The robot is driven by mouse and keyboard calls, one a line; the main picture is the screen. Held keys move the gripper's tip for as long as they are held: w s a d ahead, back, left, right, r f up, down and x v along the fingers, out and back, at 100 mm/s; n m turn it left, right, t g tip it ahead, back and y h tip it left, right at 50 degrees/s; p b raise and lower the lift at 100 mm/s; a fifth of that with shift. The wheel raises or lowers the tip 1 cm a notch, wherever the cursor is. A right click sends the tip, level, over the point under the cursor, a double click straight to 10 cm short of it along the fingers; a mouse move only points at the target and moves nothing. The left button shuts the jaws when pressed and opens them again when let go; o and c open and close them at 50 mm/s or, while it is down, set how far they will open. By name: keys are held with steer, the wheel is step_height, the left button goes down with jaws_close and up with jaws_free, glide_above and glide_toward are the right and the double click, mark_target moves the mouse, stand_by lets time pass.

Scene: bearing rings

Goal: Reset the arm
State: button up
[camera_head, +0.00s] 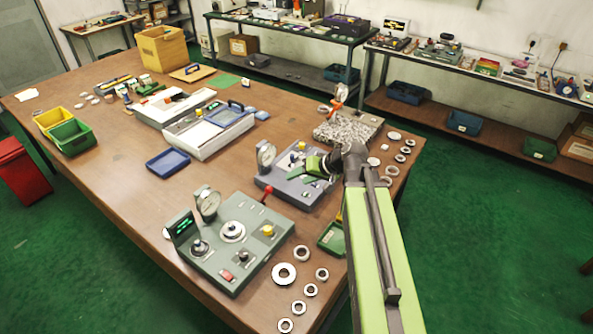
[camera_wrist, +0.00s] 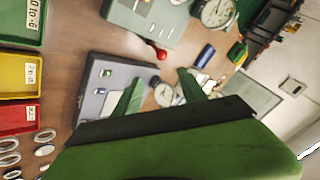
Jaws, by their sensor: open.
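My gripper (camera_head: 313,170) is at the end of my green arm, above the blue-grey gauge instrument (camera_head: 290,185) on the brown table (camera_head: 120,165). In the wrist view its two green fingers (camera_wrist: 160,98) stand apart with nothing held between them. The blue-grey instrument (camera_wrist: 92,100) and a round dial (camera_wrist: 164,94) show behind the fingers. The gripper hides part of that instrument in the head view. Whether the fingers touch it cannot be told.
A green-grey instrument (camera_head: 218,262) with a dial and red-knobbed lever stands nearer. Several bearing rings (camera_head: 284,274) lie on the front and right edges. A speckled stone plate (camera_head: 350,128) is beyond my gripper. Green (camera_wrist: 20,22), yellow (camera_wrist: 18,75) and red (camera_wrist: 18,118) bins show in the wrist view.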

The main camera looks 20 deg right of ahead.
steer(key=s+a+f+n+g+h+b, duration=0.1)
steer(key=s+a+f+n+g, duration=0.15)
steer(key=a+f, duration=0.2)
steer(key=s+a+f+n+g+h+b, duration=0.1)
steer(key=s+a+f, duration=0.25)
steer(key=a, duration=0.25)
steer(key=s+d+f+m+g+h, duration=0.1)
steer(key=s+d+m+g+h, duration=0.1)
steer(key=s+d, duration=0.4)
steer(key=shift+s+d+g+h, duration=0.2)
steer(key=shift+s+g+h, duration=0.4)
steer(key=shift+h, duration=0.4)
